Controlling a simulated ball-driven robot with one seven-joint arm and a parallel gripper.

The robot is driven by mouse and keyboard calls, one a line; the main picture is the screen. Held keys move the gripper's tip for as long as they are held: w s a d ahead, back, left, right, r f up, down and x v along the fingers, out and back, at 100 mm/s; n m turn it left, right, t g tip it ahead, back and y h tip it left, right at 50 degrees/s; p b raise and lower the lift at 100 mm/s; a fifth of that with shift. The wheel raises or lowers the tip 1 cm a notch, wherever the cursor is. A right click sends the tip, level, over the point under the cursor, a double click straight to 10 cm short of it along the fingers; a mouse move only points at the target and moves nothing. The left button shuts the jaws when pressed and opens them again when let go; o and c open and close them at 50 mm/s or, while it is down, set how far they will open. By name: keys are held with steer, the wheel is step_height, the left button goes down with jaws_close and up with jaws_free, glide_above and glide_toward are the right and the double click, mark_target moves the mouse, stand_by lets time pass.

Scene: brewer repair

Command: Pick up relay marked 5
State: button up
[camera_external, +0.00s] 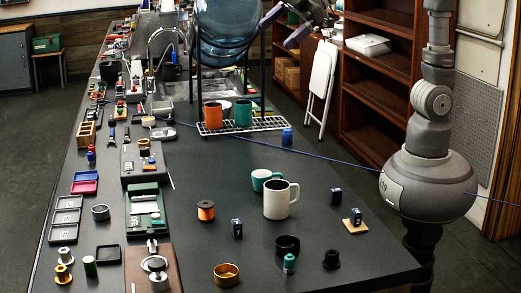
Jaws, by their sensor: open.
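Three small dark blue blocks with white markings look like relays. One relay (237,229) stands left of the white mug, and another relay (336,195) stands to the mug's right. The third relay (356,217) is at a small wooden square (347,228). Their markings are too small to read, so I cannot tell which is marked 5. My gripper (275,34), with two purple fingers, is open and empty at the top. It is in the air, well above the bench and far from the relays.
A white mug (277,203), a teal cup (262,180), an orange spool (206,211), a black bowl (288,245) and a brass ring (226,274) stand around the relays. A wire rack (225,128) holds orange and teal cups.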

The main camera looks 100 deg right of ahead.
steer(key=s+d+r+m+t+b, duration=0.2)
steer(key=s+r, duration=0.3)
steer(key=r, duration=0.6)
steer(key=shift+d+r+m+t+b, duration=0.15)
steer(key=shift+d+m+t+b, duration=0.25)
steer(key=shift+m+t+b, duration=0.35)
steer(key=s+r, duration=0.1)
steer(key=r, duration=0.1)
steer(key=s+d+r+m+t, duration=0.1)
steer(key=r, duration=0.1)
steer(key=s+r+m+t+b, duration=0.1)
steer(key=s+r, duration=0.1)
steer(key=shift+d+r+m, duration=0.15)
steer(key=shift+d+m, duration=0.1)
steer(key=c, duration=0.5)
steer(key=shift+r, duration=0.15)
steer(key=c, duration=0.4)
